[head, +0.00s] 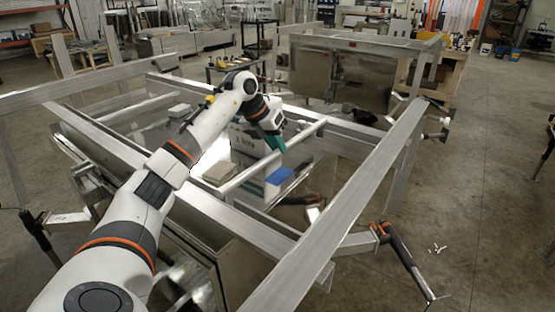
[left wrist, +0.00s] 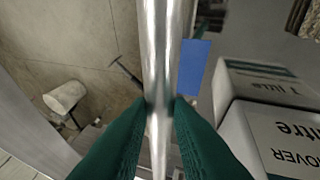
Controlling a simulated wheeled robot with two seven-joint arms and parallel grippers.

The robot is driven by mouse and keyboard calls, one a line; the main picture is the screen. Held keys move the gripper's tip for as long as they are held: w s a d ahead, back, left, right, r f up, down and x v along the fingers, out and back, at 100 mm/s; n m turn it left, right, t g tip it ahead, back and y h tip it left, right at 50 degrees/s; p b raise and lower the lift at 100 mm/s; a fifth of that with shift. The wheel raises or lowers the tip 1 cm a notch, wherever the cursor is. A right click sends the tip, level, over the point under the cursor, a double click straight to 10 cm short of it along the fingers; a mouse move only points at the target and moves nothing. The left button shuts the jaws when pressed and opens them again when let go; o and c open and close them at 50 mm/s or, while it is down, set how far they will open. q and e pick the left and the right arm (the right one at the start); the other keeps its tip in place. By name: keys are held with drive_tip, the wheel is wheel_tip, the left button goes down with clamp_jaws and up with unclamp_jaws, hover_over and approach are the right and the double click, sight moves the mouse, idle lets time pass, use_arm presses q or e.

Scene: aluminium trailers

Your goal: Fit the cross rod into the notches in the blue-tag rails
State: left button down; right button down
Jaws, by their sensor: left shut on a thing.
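The cross rod (head: 245,176) is a long, shiny metal bar. In the head view it runs slantwise across the open trailer frame, its ends close to the near rail (head: 215,208) and the far rail (head: 345,129). My left gripper (head: 277,148), with teal fingers, is shut on the rod around its middle. In the left wrist view the rod (left wrist: 157,50) passes between the fingertips (left wrist: 159,108). A blue patch (head: 279,176) shows below the gripper; it also shows in the left wrist view (left wrist: 195,67). I cannot tell whether the rod ends sit in notches. My right gripper is not in view.
White printed boxes (head: 246,143) stand inside the frame below the rod; they are close on the right in the left wrist view (left wrist: 265,120). A long aluminium beam (head: 345,205) crosses at right. A black-and-orange clamp (head: 405,262) juts out there. Floor at far right is mostly clear.

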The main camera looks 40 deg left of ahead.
use_arm(q)
wheel_tip(320, 180, down, 4)
drive_tip(key=shift+d+f+p, duration=0.1)
drive_tip(key=shift+f+p, duration=0.15)
drive_tip(key=shift+p, duration=0.25)
drive_tip(key=c, duration=1.3)
unclamp_jaws()
drive_tip(key=shift+b+v, duration=1.1)
drive_tip(key=shift+v, duration=4.85)
